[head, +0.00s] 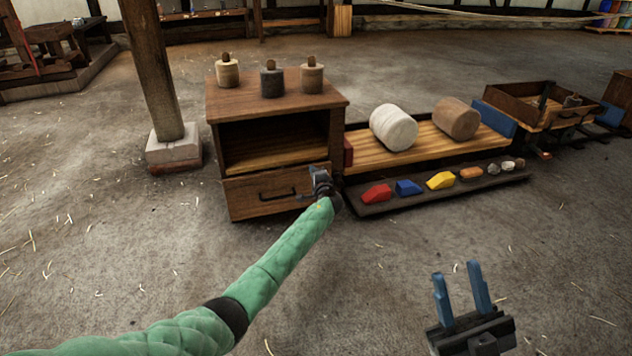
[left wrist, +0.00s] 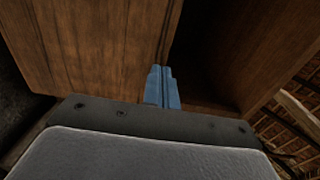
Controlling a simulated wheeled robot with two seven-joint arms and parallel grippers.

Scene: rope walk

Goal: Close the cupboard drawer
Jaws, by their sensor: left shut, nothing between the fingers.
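The wooden cupboard (head: 280,98) stands left of centre in the head view, with an open compartment above its drawer (head: 245,198). The drawer front has a dark handle (head: 280,193). It looks nearly in line with the cupboard front; I cannot tell if it is flush. My left gripper (head: 319,174) is shut and empty at the drawer's right end, by the cupboard's front right edge. In the left wrist view its blue fingers (left wrist: 162,87) are together before a wooden panel and a dark opening; contact is unclear. My right gripper (head: 460,286) is open and empty at lower right.
Several wooden bobbins (head: 272,82) stand on the cupboard. A low bench (head: 435,142) with two large rolls and a dark tray (head: 400,203) with coloured blocks lie to its right. A post (head: 155,70) on a stone foot stands left. The front floor is clear.

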